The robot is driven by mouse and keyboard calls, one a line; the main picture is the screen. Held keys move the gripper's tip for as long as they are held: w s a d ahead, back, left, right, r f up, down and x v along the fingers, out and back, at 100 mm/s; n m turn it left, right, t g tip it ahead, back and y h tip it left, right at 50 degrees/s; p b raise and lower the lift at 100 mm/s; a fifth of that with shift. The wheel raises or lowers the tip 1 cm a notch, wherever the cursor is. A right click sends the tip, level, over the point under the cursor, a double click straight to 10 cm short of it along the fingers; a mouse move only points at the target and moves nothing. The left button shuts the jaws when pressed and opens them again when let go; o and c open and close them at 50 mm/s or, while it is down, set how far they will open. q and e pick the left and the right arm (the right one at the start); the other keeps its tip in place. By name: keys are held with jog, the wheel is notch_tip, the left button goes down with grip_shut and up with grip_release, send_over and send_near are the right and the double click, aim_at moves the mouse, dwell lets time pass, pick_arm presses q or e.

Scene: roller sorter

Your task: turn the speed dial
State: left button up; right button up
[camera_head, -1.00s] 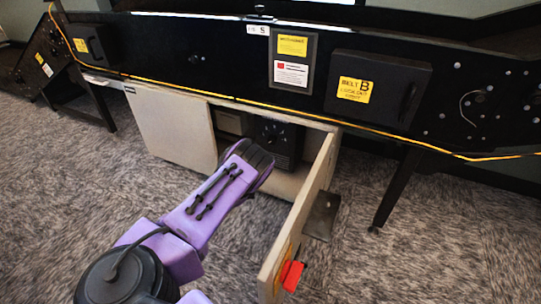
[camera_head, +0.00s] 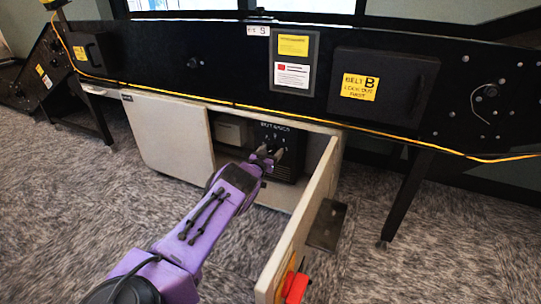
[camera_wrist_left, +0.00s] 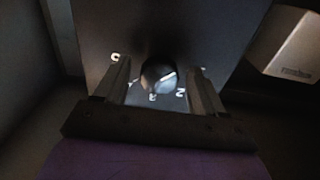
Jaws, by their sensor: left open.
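The speed dial is a round black knob (camera_wrist_left: 158,78) with a white pointer line, on a dark panel with white marks around it. In the wrist view the pointer tilts up to the right. The dial sits on a black control box (camera_head: 290,138) inside the open cabinet (camera_head: 167,133). My left gripper (camera_head: 267,155) reaches into the cabinet, in front of the box. In the wrist view its two open fingers (camera_wrist_left: 160,84) stand on either side of the knob, with gaps visible. In the head view the gripper hides most of the knob. My right gripper is not in view.
The cabinet's open door (camera_head: 305,215) with a red handle (camera_head: 294,287) stands right of my left arm. A pale box (camera_head: 231,131) sits left of the control box. The black conveyor frame (camera_head: 220,70) runs above.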

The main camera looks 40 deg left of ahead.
pick_arm(q)
jog(key=c, duration=1.1)
jog(key=shift+o, duration=0.2)
jog(key=shift+a, duration=0.15)
jog(key=m+b, duration=0.1)
jog(key=m, duration=0.3)
jog(key=shift+f, duration=0.1)
jog(key=shift+s+m+b, duration=0.1)
jog(key=shift+m+b, duration=0.5)
jog(key=shift+m, duration=1.9)
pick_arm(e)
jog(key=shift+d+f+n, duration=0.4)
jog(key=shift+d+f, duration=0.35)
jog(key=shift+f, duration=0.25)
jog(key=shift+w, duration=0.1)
